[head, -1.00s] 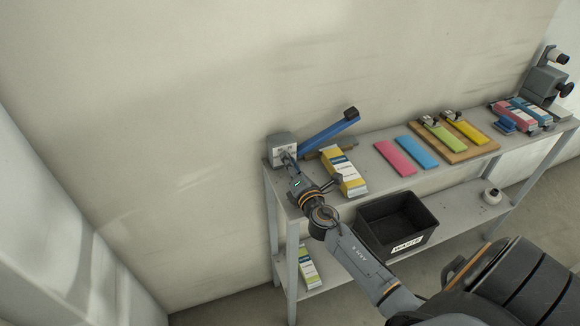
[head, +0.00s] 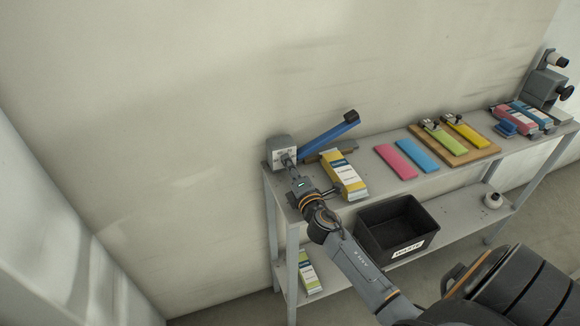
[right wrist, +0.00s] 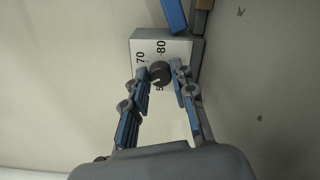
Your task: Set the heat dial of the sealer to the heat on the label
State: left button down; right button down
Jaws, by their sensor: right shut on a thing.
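The sealer (head: 279,146) stands at the left end of the shelf's top, with a raised blue lever arm (head: 328,132). Its white face shows in the right wrist view (right wrist: 146,47), with the numbers 70 and 80 legible and others partly hidden. The dark round heat dial (right wrist: 160,76) sits on this face. My right gripper (right wrist: 160,69) is shut on the dial, one finger on each side. Its exact setting is too small to read. A yellow and white packet (head: 345,175) lies beside the sealer; its label text is unreadable. My left gripper is not in view.
Pink (head: 394,160) and blue (head: 420,155) strips lie to the right, then a wooden board (head: 470,153) with green and yellow strips. A black waste bin (head: 432,222) and a green and white packet (head: 309,274) are lower down. A grey device (head: 543,88) stands at the far right.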

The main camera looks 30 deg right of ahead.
jog(key=c, duration=1.1)
grip_release()
jog(key=shift+s, duration=0.1)
jog(key=v, duration=1.2)
